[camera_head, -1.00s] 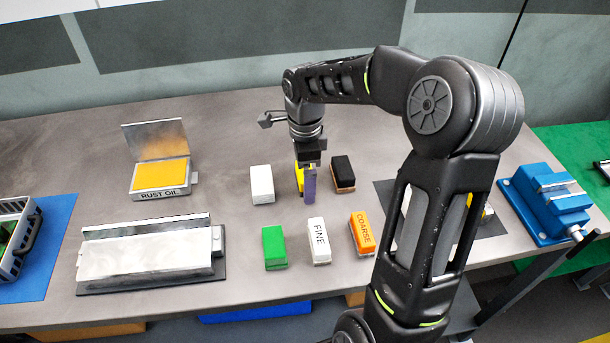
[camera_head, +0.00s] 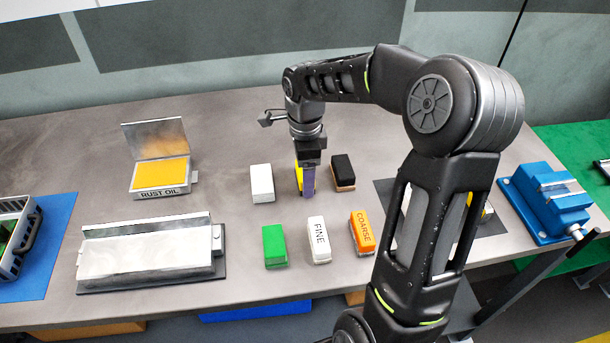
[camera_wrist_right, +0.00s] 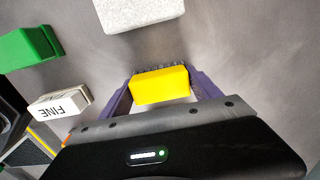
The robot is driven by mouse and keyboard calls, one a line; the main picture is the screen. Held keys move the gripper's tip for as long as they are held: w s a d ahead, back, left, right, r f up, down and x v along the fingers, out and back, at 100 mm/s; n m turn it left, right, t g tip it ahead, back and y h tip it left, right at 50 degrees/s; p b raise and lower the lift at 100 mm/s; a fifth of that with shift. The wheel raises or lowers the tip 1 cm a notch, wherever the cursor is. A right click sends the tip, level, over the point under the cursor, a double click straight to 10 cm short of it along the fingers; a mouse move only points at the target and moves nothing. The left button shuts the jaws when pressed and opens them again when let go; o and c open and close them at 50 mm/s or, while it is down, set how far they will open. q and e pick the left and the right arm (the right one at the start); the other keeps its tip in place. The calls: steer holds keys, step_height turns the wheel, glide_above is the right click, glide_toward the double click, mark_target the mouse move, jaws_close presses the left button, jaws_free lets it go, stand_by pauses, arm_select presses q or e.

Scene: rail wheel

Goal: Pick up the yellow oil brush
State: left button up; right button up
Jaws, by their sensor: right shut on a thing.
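The yellow oil brush (camera_wrist_right: 160,86) sits between the two purple fingers of my right gripper (camera_wrist_right: 160,92) in the right wrist view, its dark bristles along the far edge. In the head view my right gripper (camera_head: 305,182) points straight down at the table between the white block and the black block. Only a sliver of yellow brush shows there (camera_head: 298,175); the fingers hide the rest. The fingers are shut on the brush. Whether the brush touches the table is not clear. My left gripper is not in view.
Around it stand a white block (camera_head: 262,184), a black block (camera_head: 343,173), a green block (camera_head: 273,247), a FINE block (camera_head: 318,240) and an orange COARSE block (camera_head: 361,234). A rust oil box (camera_head: 162,193), a metal tray (camera_head: 150,259) and a blue vise (camera_head: 548,208) stand farther off.

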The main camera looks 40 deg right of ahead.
steer(key=c, duration=0.5)
steer(key=shift+o, duration=0.2)
step_height(320, 180, up, 10)
steer(key=shift+r+b, duration=0.1)
steer(key=shift+b, duration=0.55)
steer(key=o, duration=0.9)
steer(key=shift+c, duration=0.2)
steer(key=c, duration=0.7)
